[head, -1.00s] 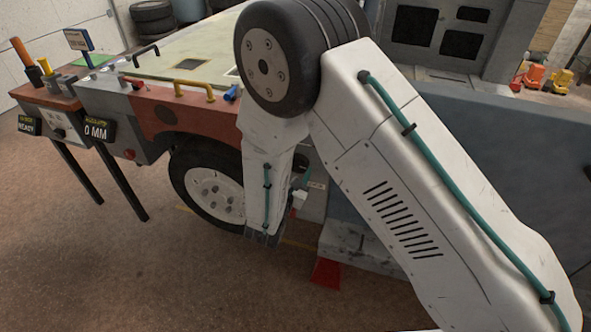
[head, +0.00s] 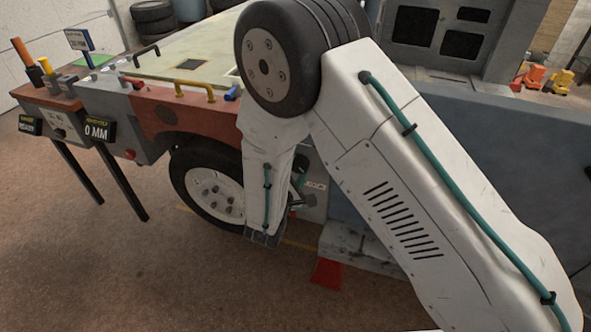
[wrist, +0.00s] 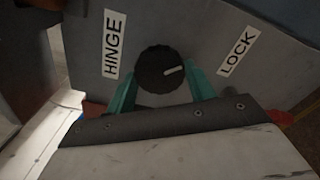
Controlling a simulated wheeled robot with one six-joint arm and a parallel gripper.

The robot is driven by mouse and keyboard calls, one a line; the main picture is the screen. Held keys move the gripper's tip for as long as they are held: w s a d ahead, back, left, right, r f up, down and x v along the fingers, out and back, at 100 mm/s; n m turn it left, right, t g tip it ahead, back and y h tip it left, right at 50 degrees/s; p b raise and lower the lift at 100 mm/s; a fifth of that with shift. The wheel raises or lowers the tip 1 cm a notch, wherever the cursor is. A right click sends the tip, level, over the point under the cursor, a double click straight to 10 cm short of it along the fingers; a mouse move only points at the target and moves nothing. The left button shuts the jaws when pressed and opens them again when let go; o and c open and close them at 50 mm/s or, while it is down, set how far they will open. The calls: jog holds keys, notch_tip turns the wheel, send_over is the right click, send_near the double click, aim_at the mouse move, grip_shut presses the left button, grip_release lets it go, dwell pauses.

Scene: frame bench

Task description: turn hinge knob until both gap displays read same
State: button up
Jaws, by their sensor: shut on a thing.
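The hinge knob (wrist: 160,69) is black and round with a white pointer line, in the wrist view. A HINGE label (wrist: 112,43) is to its left and a LOCK label (wrist: 238,52) to its right. The pointer line points right and slightly up. My gripper (wrist: 160,85) has teal fingers on both sides of the knob and is shut on it. In the head view my arm mostly hides the gripper and knob. One dark display (head: 97,130) reads 0 MM. The other display (head: 30,125), farther left, is too small to read.
A red-and-grey vehicle body with a wheel (head: 212,190) stands behind my arm. Yellow handles (head: 195,88) and a blue part (head: 233,92) are on its top. A red block (head: 327,273) lies on the floor, which is open at the front left.

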dwell(0.3)
jog(key=o, duration=1)
jog(key=shift+c, duration=0.2)
jog(key=v, duration=0.8)
